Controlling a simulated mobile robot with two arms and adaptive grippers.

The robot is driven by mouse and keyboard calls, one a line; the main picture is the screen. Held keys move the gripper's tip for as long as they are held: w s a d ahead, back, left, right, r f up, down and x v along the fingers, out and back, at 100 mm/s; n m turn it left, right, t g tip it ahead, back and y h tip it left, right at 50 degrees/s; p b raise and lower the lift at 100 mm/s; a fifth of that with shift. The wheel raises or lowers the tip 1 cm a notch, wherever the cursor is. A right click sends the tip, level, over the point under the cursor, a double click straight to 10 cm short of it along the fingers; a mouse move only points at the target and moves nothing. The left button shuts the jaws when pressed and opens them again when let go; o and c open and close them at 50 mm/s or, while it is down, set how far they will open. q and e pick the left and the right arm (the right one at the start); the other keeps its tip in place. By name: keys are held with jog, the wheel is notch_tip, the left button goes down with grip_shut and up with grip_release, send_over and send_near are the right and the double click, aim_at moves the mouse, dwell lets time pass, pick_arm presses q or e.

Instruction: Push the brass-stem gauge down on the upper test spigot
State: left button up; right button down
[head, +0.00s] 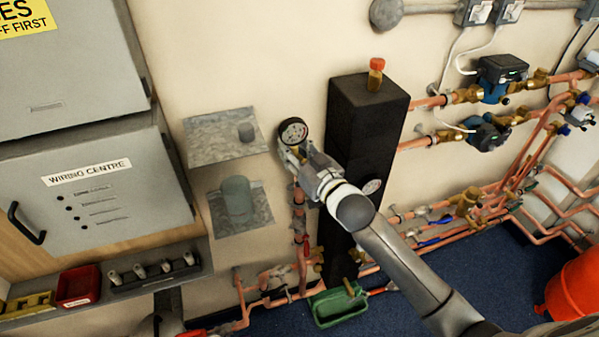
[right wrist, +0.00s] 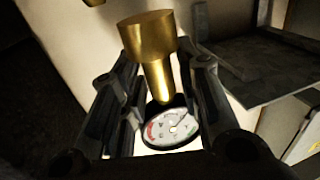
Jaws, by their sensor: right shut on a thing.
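The gauge (head: 293,131) has a round white dial with a dark rim and stands at the tip of my right gripper (head: 296,152), in front of the wall left of the black column. In the right wrist view its dial (right wrist: 168,128) lies between the two dark fingers, with the brass stem (right wrist: 150,50), wider at its end, crossing in front. My right gripper is shut on the gauge. The upper test spigot cannot be made out; my gripper covers the area around the stem's end in the head view.
The tall black column (head: 368,130) stands close right of my right gripper, with a red-capped brass fitting (head: 376,75) on top. A vertical copper pipe (head: 300,225) runs below the gripper. A grey shelf (head: 228,145) is to the left. A green tray (head: 338,306) lies below.

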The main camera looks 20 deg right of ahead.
aim_at(299, 120)
jog(key=w+d+r, duration=0.2)
jog(key=w, duration=0.1)
jog(key=w+d+r, duration=0.1)
jog(key=w, duration=0.1)
jog(key=shift+w, duration=0.15)
notch_tip(299, 120, down, 4)
jog(key=b, duration=0.3)
jog(key=shift+r, duration=0.2)
pick_arm(q)
jog(key=f, duration=0.2)
jog(key=shift+d+f, duration=0.35)
jog(key=shift+f, duration=0.05)
jog(key=shift+a+r, duration=0.1)
jog(key=shift+r, duration=0.15)
jog(key=shift+f+b, duration=0.6)
jog(key=shift+f, duration=0.05)
pick_arm(e)
jog(key=shift+f, duration=0.95)
